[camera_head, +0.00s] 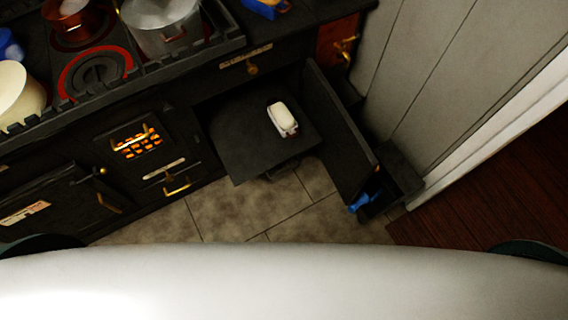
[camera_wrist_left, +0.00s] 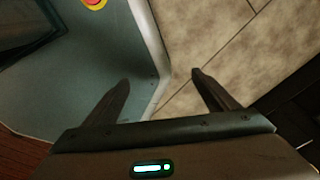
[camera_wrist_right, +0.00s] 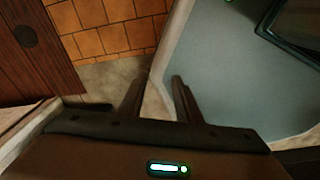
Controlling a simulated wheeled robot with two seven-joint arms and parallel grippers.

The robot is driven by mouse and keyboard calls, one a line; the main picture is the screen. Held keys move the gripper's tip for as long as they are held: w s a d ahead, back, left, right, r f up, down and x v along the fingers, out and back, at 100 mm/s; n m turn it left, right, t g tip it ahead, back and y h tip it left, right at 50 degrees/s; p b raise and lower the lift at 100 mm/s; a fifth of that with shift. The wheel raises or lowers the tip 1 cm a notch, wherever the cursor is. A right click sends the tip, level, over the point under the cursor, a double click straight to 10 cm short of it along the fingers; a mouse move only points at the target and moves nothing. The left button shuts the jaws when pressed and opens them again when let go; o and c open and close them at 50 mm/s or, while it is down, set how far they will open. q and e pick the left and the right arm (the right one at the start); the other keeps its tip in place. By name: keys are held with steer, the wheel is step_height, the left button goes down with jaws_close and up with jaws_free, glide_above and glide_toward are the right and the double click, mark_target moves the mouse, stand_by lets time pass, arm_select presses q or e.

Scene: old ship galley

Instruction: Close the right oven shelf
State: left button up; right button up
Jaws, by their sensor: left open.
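The right oven shelf (camera_head: 245,137), a flat dark plate, sticks out of the right oven opening of the black stove in the head view. A small white item with a dark reddish base (camera_head: 283,119) sits on it. A dark oven door (camera_head: 338,130) stands swung open to the right of the shelf. My left gripper (camera_wrist_left: 161,79) is open and empty over the tiled floor beside my base in the left wrist view. My right gripper (camera_wrist_right: 158,79) has its fingers apart with nothing between them. Neither gripper shows in the head view, and neither wrist view shows the shelf.
A fire compartment (camera_head: 137,142) glows left of the shelf. A steel pot (camera_head: 163,27), a copper pot (camera_head: 75,20) and a cream pot (camera_head: 18,95) stand on the stove top. A blue item (camera_head: 362,203) is at the door's near end. Tiled floor (camera_head: 235,205) in front is clear.

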steer(key=shift+d, duration=0.25)
